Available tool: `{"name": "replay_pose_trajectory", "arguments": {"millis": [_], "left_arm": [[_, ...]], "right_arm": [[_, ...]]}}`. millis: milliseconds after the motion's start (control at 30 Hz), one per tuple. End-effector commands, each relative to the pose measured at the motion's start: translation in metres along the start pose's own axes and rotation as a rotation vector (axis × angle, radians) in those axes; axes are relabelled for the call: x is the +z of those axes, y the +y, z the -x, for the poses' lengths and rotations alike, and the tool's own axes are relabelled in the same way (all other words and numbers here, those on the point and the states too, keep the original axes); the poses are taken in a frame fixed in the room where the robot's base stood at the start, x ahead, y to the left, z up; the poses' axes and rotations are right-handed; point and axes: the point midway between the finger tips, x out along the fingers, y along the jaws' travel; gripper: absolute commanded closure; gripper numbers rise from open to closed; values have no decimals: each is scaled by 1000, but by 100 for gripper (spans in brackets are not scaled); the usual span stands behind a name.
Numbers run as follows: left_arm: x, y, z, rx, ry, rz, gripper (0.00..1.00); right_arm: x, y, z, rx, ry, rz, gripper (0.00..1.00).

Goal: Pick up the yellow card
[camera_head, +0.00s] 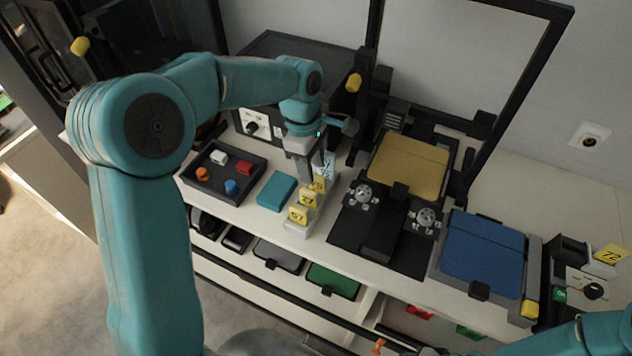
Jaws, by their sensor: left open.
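Several small yellow cards with black numbers stand upright in a row on a pale holder on the white bench. The nearest yellow card (298,215) reads 57, and another yellow card (308,199) stands behind it. A third yellow card (318,184) is farther back, beside a light blue card (327,166). My left gripper (304,175) points down just above and behind the row, close to the rear cards. It is open; I cannot tell whether it touches a card. My right arm enters at the lower right, with its gripper out of view.
A dark tray (222,190) with coloured pieces and a teal block (277,191) lie left of the cards. A black device with a yellow panel (408,165) and a blue case (484,250) stand right. A yellow 72 tag (611,254) is far right.

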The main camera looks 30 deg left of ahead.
Motion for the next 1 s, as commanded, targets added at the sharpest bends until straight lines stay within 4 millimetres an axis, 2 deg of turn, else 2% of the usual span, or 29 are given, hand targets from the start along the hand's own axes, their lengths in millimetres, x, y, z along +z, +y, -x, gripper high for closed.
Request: {"name": "replay_pose_trajectory", "arguments": {"millis": [167,300,567,600,700,1000], "left_arm": [[1,7,-27,-8,0,0,56],[1,8,-44,-4,0,-1,56],[1,9,-48,-2,0,-1,56],[1,9,-48,-2,0,-1,69],[1,9,-48,-2,0,-1,100],[1,9,-48,-2,0,-1,100]], "right_arm": [[0,-4,11,0,1,0,57],[0,-4,12,0,1,0,57],[0,-4,11,0,1,0,57],[0,-4,11,0,1,0,57],[0,-4,11,0,1,0,57],[0,-4,11,0,1,0,57]]}}
